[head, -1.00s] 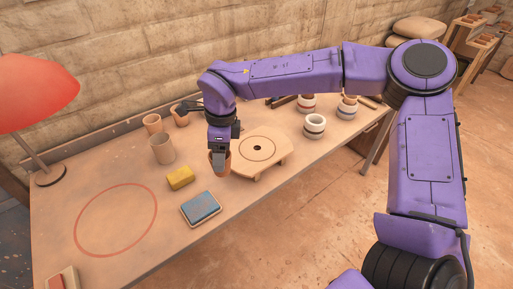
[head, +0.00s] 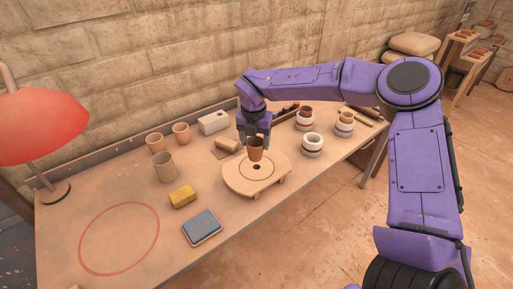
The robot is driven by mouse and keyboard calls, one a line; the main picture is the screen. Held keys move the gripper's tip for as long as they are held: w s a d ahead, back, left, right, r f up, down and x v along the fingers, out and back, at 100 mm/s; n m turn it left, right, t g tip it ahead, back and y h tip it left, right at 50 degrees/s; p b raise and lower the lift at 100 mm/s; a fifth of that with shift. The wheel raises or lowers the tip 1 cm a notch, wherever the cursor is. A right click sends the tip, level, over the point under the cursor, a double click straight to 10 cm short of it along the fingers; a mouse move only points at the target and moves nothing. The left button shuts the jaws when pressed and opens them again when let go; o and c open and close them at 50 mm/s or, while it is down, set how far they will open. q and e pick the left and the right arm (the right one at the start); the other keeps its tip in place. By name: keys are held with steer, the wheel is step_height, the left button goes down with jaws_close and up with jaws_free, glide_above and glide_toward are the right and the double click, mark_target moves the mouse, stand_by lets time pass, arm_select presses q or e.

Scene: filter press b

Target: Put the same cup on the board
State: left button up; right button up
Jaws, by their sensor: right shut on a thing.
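My right gripper (head: 254,137) is shut on a small brown cup (head: 256,149) and holds it upright over the back part of the round wooden board (head: 239,181). I cannot tell whether the cup's base touches the board. The board has a ring line and a dark hole (head: 257,167) at its middle, just in front of the cup. Two tan cups (head: 155,142) (head: 181,133) and a larger one (head: 164,167) stand at the back left of the table. My left gripper is not in view.
A yellow sponge (head: 182,196) and a blue pad (head: 202,227) lie left of the board. A white box (head: 213,122) stands behind it. Banded jars (head: 312,145) stand to the right. A red lamp (head: 42,125) is at the left, near a red circle (head: 119,238) on the table.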

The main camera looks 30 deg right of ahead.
steer(key=w+d+f, duration=0.1)
steer(key=f, duration=0.1)
steer(key=w+f+p, duration=0.1)
steer(key=f, duration=0.2)
steer(key=w+d+f+p, duration=0.1)
steer(key=f, duration=0.2)
steer(key=shift+w+d+f, duration=0.1)
steer(key=shift+d+f, duration=0.15)
steer(key=shift+d, duration=0.05)
steer(key=shift+f, duration=0.1)
steer(key=o, duration=1.1)
steer(key=shift+r, duration=0.35)
steer(key=r+b, duration=0.1)
steer(key=r, duration=0.6)
steer(key=s+a+r+b, duration=0.1)
steer(key=r, duration=0.2)
steer(key=shift+r+b, duration=0.3)
steer(key=shift+r, duration=0.5)
